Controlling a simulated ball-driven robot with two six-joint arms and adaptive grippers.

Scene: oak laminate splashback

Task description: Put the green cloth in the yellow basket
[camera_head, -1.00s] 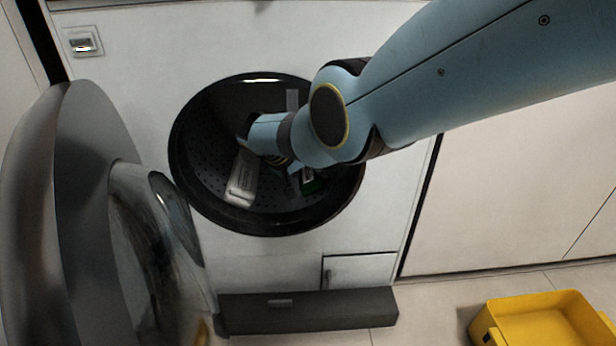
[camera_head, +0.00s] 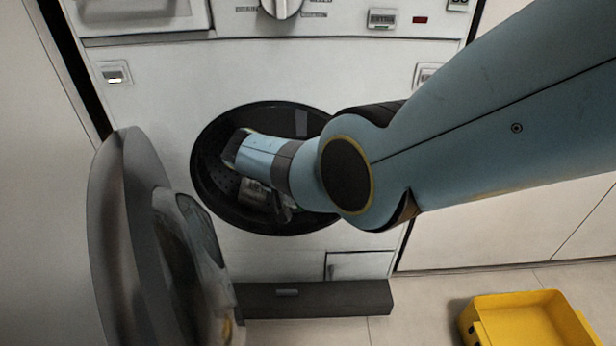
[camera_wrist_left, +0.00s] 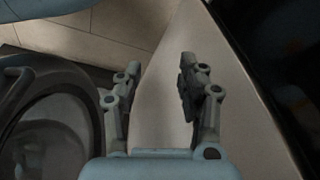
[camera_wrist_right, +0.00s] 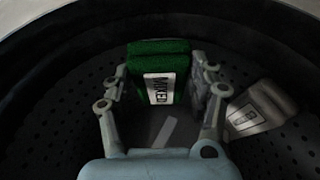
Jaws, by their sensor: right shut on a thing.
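The green cloth (camera_wrist_right: 160,62) is a folded block with a white label reading "MIXED", inside the dark washer drum (camera_wrist_right: 60,100). My right gripper (camera_wrist_right: 163,84) is shut on it, one finger at each side, in the right wrist view. In the head view my right arm reaches into the drum (camera_head: 215,200) and hides most of the gripper; the cloth cannot be made out there. The yellow basket (camera_head: 478,333) stands on the floor at the lower right and looks empty where it shows. My left gripper (camera_wrist_left: 160,82) is open and empty in the left wrist view.
A grey-white labelled cloth (camera_wrist_right: 262,108) lies in the drum to the right of my right gripper. The round washer door (camera_head: 125,230) hangs open on the left. A dark drawer (camera_head: 315,299) juts out below. Floor is clear between drawer and basket.

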